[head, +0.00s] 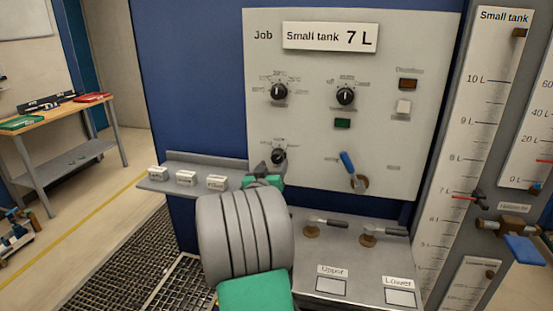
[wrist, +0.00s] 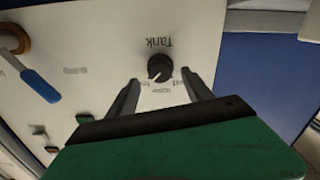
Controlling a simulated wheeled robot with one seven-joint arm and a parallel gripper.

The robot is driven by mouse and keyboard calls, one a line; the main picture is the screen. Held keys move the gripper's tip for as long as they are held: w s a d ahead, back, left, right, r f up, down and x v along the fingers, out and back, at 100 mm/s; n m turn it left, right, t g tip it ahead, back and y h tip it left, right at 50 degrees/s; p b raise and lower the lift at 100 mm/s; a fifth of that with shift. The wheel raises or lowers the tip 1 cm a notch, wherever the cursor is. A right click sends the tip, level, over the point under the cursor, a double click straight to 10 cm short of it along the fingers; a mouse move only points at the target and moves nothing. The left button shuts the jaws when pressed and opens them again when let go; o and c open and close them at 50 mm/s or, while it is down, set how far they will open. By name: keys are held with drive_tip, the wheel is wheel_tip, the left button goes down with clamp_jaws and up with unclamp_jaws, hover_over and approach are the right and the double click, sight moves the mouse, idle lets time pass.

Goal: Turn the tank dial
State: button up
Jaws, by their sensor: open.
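The tank dial (wrist: 160,68) is a round black knob with a light pointer mark, on a pale panel. Its "Tank" label appears upside down in the wrist view. In the head view the dial (head: 279,156) is low on the left of the panel, just above my gripper and close to it. My gripper (wrist: 160,80) is open and empty, with one finger toward each side of the dial in the wrist view. I cannot tell whether the fingertips reach the dial's depth. The lower dial labels are partly hidden by my gripper in the head view.
The panel (head: 420,150) also carries two upper dials (head: 279,91) (head: 345,96), a blue lever (head: 348,163) and a "Small tank 7 L" sign (head: 330,38). A ledge with small labelled blocks (head: 186,178) is left. Two valve handles (head: 325,223) (head: 382,231) stand below. Tank gauges (head: 465,130) are right.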

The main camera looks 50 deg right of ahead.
sight(276, 159)
drive_tip(key=p+x, duration=0.1)
drive_tip(key=x, duration=0.4)
drive_tip(key=shift+a, duration=0.1)
drive_tip(key=shift+c, duration=0.3)
clamp_jaws()
